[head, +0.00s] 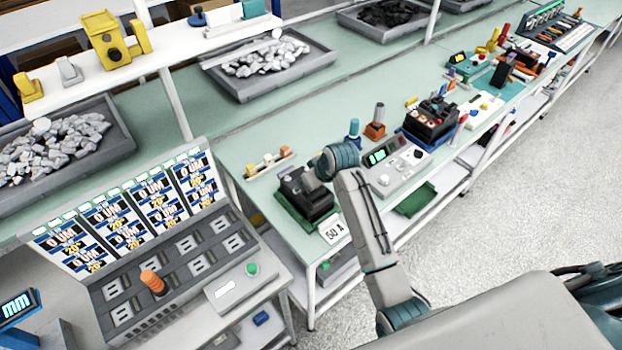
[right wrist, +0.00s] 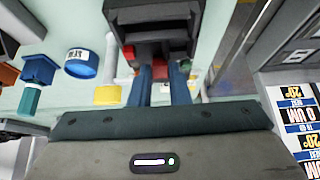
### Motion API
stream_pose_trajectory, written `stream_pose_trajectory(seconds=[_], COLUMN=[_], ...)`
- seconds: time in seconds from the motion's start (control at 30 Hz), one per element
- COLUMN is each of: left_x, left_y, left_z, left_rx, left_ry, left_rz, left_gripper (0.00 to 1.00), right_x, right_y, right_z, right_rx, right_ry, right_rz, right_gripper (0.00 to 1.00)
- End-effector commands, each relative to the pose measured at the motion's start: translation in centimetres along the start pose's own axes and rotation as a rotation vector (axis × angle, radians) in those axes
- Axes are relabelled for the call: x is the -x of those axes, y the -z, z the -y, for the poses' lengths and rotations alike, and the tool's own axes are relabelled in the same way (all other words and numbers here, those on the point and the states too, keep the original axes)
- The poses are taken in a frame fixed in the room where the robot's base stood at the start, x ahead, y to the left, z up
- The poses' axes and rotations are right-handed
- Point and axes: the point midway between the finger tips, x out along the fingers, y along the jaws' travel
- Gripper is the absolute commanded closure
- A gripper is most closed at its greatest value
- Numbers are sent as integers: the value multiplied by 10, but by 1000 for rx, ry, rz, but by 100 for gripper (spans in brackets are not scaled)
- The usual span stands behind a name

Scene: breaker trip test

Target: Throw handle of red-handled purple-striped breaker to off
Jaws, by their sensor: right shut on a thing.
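A black breaker (head: 308,197) sits in a dark green holder near the end of the bench, beside a "50 A" card (head: 333,230). In the right wrist view the breaker (right wrist: 152,20) is straight ahead of the fingers, with a red part at its left front. My right gripper (right wrist: 163,76) is shut on a small red handle (right wrist: 160,70) at the breaker's front, between its two blue fingers. In the head view my right wrist hides part of the breaker. I cannot make out a purple stripe. My left gripper is in neither view.
A grey instrument with a green display (head: 397,165) stands right of my wrist. Beyond it is another dark unit (head: 432,117) on a blue base. A blue-capped post (head: 354,133) and an orange block (head: 375,130) stand behind. A sloped panel (head: 190,255) fills the lower left.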

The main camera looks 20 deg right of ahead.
Motion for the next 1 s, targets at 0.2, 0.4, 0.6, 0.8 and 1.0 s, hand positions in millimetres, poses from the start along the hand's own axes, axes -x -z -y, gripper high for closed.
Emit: stream_pose_trajectory(seconds=[0.2,0.4,0.6,0.8,1.0], left_x=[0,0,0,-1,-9], left_y=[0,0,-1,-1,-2], left_z=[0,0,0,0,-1], left_rx=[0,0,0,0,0], left_ry=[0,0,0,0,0], left_rz=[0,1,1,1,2], left_gripper=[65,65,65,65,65], right_x=[0,0,0,0,18], right_y=[-1,-1,-1,-1,-1], right_z=[0,0,0,0,-1], right_rx=[0,0,0,0,0], right_ry=[0,0,0,0,-2], right_rz=[-6,-5,-6,-6,-9], right_gripper=[100,82,62,62,62])
